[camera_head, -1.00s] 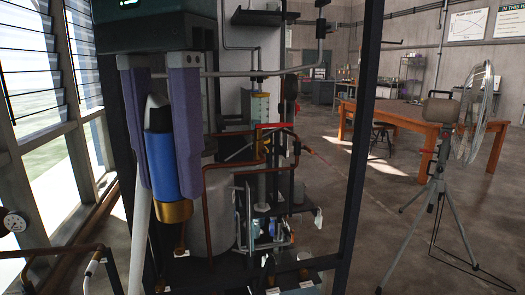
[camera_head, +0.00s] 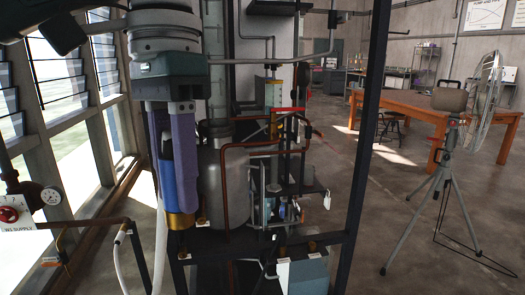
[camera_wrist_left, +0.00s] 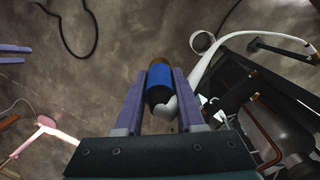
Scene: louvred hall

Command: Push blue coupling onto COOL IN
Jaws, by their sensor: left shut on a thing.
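The blue coupling (camera_head: 166,183) has a brass end and hangs between the purple fingers of my left gripper (camera_head: 176,203). The brass end points down in the head view. In the left wrist view the coupling (camera_wrist_left: 160,77) sits between both fingers, with a pale elbow at its near end. My left gripper is shut on it. The brass end is in front of the rig's lower left side, and I see no contact with a fitting. A small brass fitting (camera_head: 183,255) stands below it. I cannot read a COOL IN label. Two purple prongs, likely my right gripper (camera_wrist_left: 12,55), show at the left wrist view's edge.
Dark rig posts (camera_head: 362,130) and copper pipes (camera_head: 226,180) stand right of the coupling. A pale hose (camera_head: 159,240) hangs to its left. A red valve with a gauge (camera_head: 12,214) is at far left. A tripod (camera_head: 440,180) stands on open floor at right.

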